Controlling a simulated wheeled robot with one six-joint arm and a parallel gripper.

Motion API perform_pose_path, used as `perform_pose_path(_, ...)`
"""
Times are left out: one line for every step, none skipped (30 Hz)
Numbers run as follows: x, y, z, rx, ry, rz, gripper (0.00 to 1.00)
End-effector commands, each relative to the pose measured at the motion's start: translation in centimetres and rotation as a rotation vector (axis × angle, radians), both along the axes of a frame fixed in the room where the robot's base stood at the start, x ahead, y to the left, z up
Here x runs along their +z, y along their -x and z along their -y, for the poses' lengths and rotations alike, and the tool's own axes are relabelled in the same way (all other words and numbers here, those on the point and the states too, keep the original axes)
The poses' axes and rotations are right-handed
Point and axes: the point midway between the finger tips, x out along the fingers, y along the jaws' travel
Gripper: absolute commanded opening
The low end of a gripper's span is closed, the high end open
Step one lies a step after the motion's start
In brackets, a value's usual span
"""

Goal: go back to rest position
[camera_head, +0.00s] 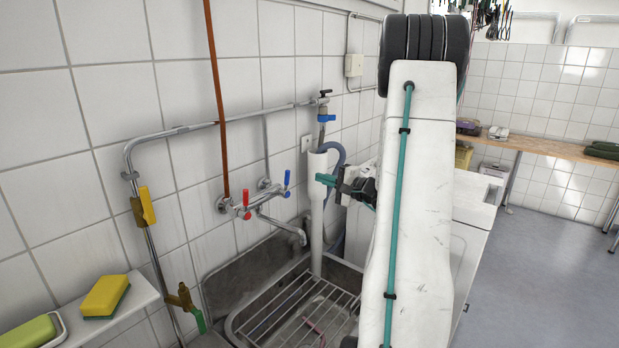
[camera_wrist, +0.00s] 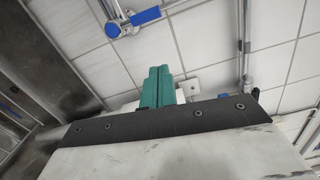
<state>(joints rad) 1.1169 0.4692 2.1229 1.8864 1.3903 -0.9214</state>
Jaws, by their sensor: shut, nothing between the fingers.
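My gripper (camera_head: 326,180) shows in the head view as small teal fingers on a dark wrist, beside the white standpipe and left of my large white arm. The fingers are shut and empty. In the wrist view my gripper (camera_wrist: 157,88) shows as two teal fingers pressed side by side, with tiled wall beyond. My arm stands upright and hides much of the middle right of the head view. The standpipe (camera_head: 317,215) rises from the sink behind the fingertips; I cannot tell whether they touch it.
A steel sink with a wire rack (camera_head: 290,312) lies below. A mixer tap (camera_head: 265,200) with red and blue handles and a blue-handled valve (camera_head: 325,117) are on the wall. A ledge holds a yellow sponge (camera_head: 105,296). A wooden counter (camera_head: 545,146) stands back right; the floor (camera_head: 540,270) there is clear.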

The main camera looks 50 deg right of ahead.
Motion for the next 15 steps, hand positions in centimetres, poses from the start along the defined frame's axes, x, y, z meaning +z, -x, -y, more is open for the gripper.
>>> perform_pose_path(0.0,1.2,0.2,-0.004,-0.001,0.000,0.00)
perform_pose_path(0.0,1.7,0.3,-0.004,0.000,-0.001,0.00)
perform_pose_path(0.0,2.4,0.3,-0.003,0.000,0.000,0.00)
perform_pose_path(0.0,2.8,0.3,-0.003,0.000,0.001,0.00)
perform_pose_path(0.0,3.2,0.4,-0.003,0.000,0.001,0.00)
perform_pose_path(0.0,3.7,0.4,-0.002,0.000,0.001,0.00)
perform_pose_path(0.0,4.0,0.4,-0.001,0.000,0.000,0.00)
perform_pose_path(0.0,4.2,0.4,-0.001,0.000,0.000,0.00)
perform_pose_path(0.0,4.4,0.4,-0.001,0.000,0.000,0.00)
perform_pose_path(0.0,4.6,0.4,-0.001,0.000,0.000,0.00)
perform_pose_path(0.0,4.7,0.4,-0.001,0.000,0.000,0.00)
perform_pose_path(0.0,4.7,0.4,0.000,0.000,0.000,0.00)
perform_pose_path(0.0,4.8,0.4,0.000,0.000,0.000,0.00)
perform_pose_path(0.0,4.8,0.4,0.000,0.000,0.000,0.00)
perform_pose_path(0.0,4.8,0.4,0.001,0.000,0.000,0.00)
